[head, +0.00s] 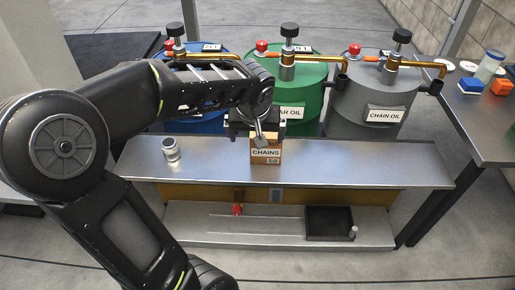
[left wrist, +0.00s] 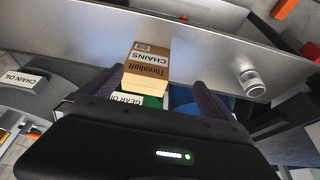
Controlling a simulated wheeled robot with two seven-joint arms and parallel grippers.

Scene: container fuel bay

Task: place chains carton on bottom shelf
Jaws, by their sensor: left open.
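The chains carton (head: 266,152), a small brown box with a white CHAINS label, stands upright on the top shelf (head: 350,175) of a metal rack. My left gripper (head: 262,133) is just behind and above it in the head view. In the left wrist view the carton (left wrist: 148,62) shows ahead, between the open fingers (left wrist: 160,85). I cannot tell whether the fingers touch it. The bottom shelf (head: 270,238) lies below, with bare metal at its middle. My right gripper is not in view.
A metal cylinder (head: 171,149) stands left on the top shelf and shows in the left wrist view (left wrist: 253,82). A red item (head: 237,209) and a black tray (head: 330,222) are on the bottom shelf. Blue, green (head: 300,95) and grey (head: 375,100) drums stand behind.

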